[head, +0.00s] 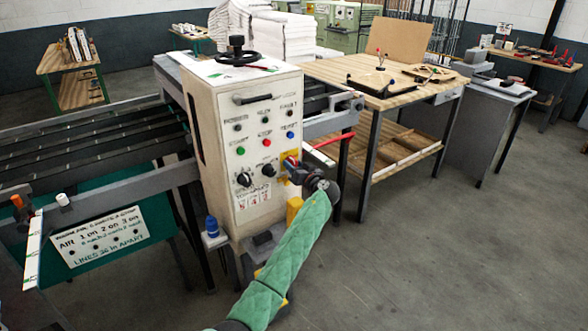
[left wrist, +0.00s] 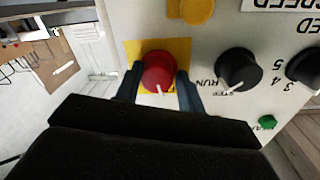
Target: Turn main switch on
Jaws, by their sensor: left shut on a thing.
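The main switch, a red rotary knob (left wrist: 158,70) on a yellow plate (left wrist: 183,50), is in the middle of the left wrist view. Its white pointer mark is at the lower side of the knob in that view. My left gripper (left wrist: 160,93) has one dark finger on each side of the knob and is shut on it. In the head view, my left gripper (head: 294,171) is at the right edge of the control cabinet's front panel (head: 256,130) and covers most of the switch. Part of the yellow plate (head: 284,158) shows there. My right gripper is not in view.
Two black knobs (left wrist: 238,70) (left wrist: 305,66) and a green button (left wrist: 268,121) are close beside the switch. A wooden table (head: 340,72) stands right of the cabinet. A blue-capped bottle (head: 212,227) stands at its lower left. The floor at right (head: 470,250) is clear.

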